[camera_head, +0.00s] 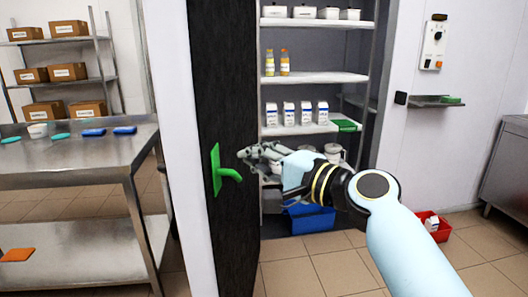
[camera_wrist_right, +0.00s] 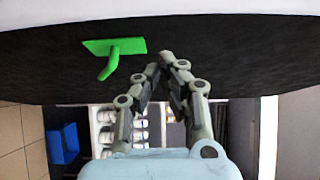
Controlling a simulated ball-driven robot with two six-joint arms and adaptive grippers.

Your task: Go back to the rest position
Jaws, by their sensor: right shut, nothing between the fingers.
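My right gripper (camera_head: 246,153) is shut and empty, beside the open dark door (camera_head: 226,70) of the cold room. A green door handle (camera_head: 217,172) sits on that door, just left of the fingertips in the head view. In the right wrist view my right gripper (camera_wrist_right: 168,60) points at the dark door face (camera_wrist_right: 210,50), with the green handle (camera_wrist_right: 115,47) to its left. The fingers look apart from the handle. My right arm reaches in from the lower right of the head view. My left gripper is not in view.
Behind my right arm are shelves (camera_head: 315,77) with bottles, cartons and tubs, and a blue crate (camera_head: 310,218) on the floor. A red crate (camera_head: 434,226) stands on the floor at right. A steel table (camera_head: 75,165) is at left. The tiled floor in front is clear.

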